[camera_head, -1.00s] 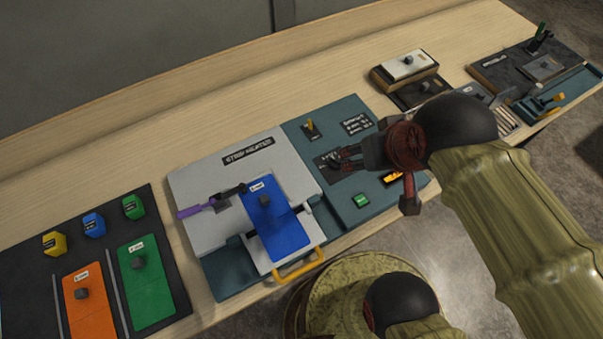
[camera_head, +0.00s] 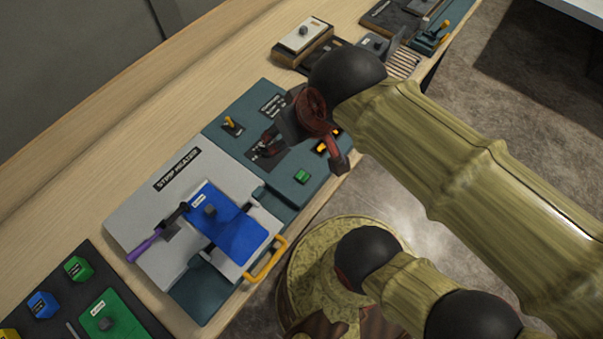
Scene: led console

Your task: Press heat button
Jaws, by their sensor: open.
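The strip heater (camera_head: 140,215) is a grey plate on a teal base, with a blue sheet (camera_head: 240,236) on it. Its teal control panel (camera_head: 236,100) adjoins on the right. The panel carries a green button (camera_head: 302,176), a yellow lever switch (camera_head: 232,125) and an orange-lit element (camera_head: 321,147) partly behind my arm. I cannot read which control is the heat button. Whether the fingers touch the panel is unclear.
A yellow handle (camera_head: 266,262) sticks out at the heater's front, and a purple-handled tool (camera_head: 146,247) lies across its left part. Blue and green blocks stand at lower left. A cream-topped device (camera_head: 302,36) stands farther along the bench. The wooden strip behind is clear.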

